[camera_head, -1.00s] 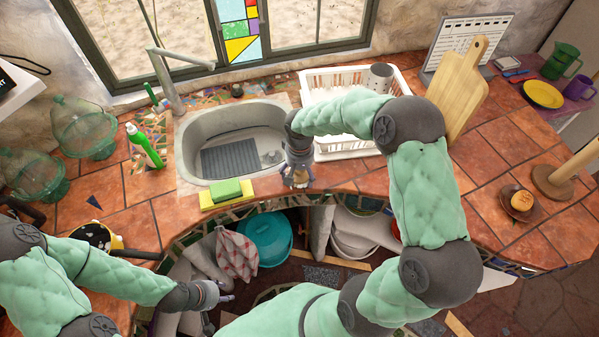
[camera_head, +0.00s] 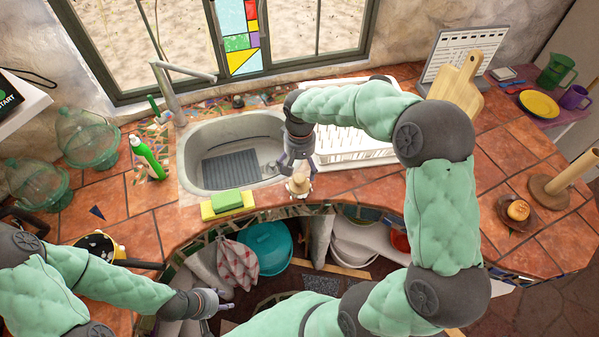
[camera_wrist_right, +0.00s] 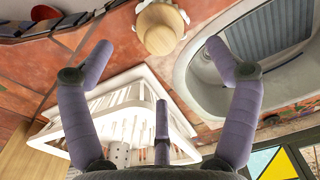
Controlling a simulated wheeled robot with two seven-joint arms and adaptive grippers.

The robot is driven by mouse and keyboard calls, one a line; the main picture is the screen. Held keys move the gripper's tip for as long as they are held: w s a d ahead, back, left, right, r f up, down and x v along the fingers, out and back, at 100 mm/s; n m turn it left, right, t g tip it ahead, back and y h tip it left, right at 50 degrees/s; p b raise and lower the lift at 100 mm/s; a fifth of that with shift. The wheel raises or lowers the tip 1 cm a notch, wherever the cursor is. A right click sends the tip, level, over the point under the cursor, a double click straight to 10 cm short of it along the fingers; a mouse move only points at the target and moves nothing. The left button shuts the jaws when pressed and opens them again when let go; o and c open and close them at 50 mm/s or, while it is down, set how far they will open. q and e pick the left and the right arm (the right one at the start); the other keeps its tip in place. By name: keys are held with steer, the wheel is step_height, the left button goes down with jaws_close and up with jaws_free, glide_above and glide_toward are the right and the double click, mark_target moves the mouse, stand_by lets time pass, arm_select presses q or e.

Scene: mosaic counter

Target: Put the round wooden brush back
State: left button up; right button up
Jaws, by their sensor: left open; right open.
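The round wooden brush (camera_head: 299,187) stands on the tiled counter edge in front of the sink, its pale head just below my right gripper (camera_head: 298,171). In the right wrist view the brush (camera_wrist_right: 160,30) shows its round wooden top and white lower part, beyond the fingertips. The fingers of my right gripper (camera_wrist_right: 158,50) are spread, with nothing between them. My left gripper (camera_head: 226,300) is open and empty at the lower left, in front of the open cupboard, far from the brush.
The sink (camera_head: 190,165) lies behind and left of the brush. A white dish rack (camera_head: 350,145) stands to its right, partly hidden by my right arm. A green bottle (camera_head: 150,157) stands farther left.

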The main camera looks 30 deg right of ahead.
steer(key=shift+r, duration=1)
